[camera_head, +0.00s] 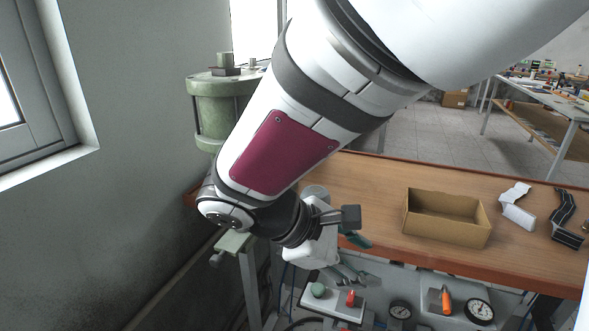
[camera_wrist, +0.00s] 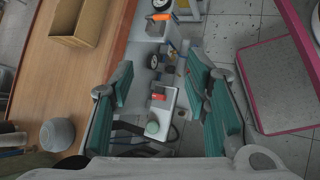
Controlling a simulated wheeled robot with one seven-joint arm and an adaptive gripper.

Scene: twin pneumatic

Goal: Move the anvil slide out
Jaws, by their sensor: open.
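A pale green metal piece with a small knob (camera_head: 232,243) shows left of my wrist in the head view, below the green press cylinder (camera_head: 218,108). It may be the anvil slide; my arm hides its surroundings, and I cannot tell how far out it sits. My gripper (camera_head: 362,258) is at the front edge of the bench, above the control panel, right of that piece and apart from it. In the wrist view the teal fingers of my gripper (camera_wrist: 160,68) are spread with nothing between them. The anvil slide cannot be made out in the wrist view.
A wall stands at left.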

